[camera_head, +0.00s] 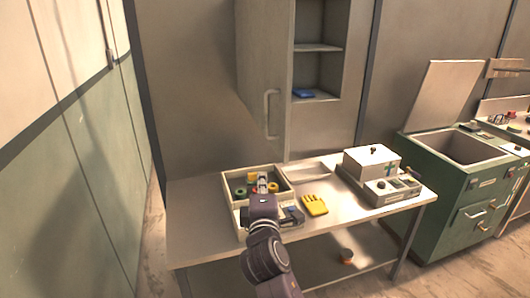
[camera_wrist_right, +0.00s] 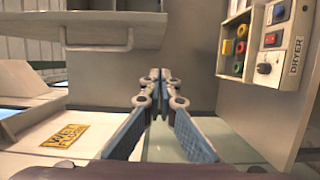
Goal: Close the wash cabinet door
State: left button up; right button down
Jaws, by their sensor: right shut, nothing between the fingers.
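A tall grey cabinet (camera_head: 325,130) stands behind the table. Its door (camera_head: 262,65) hangs open to the left, with a vertical bar handle (camera_head: 272,112), and the shelves inside show. No label tells whether this is the wash cabinet. My right gripper (camera_head: 263,178) is over the tray on the table, in front of and below the door handle, apart from it. In the right wrist view its fingers (camera_wrist_right: 158,78) are shut together and empty. A grey panel with a bar handle (camera_wrist_right: 125,45) shows at the upper left there. My left gripper is out of view.
A blue item (camera_head: 303,93) lies on a shelf. A green sink unit (camera_head: 460,195) with raised lid stands right. The table's left end is clear.

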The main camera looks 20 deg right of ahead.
jog(key=w+d+p, duration=0.5)
jog(key=w+d, duration=0.1)
jog(key=w, duration=0.3)
jog(key=shift+w+d, duration=0.3)
jog(key=shift+w, duration=0.1)
jog(key=shift+w, duration=0.1)
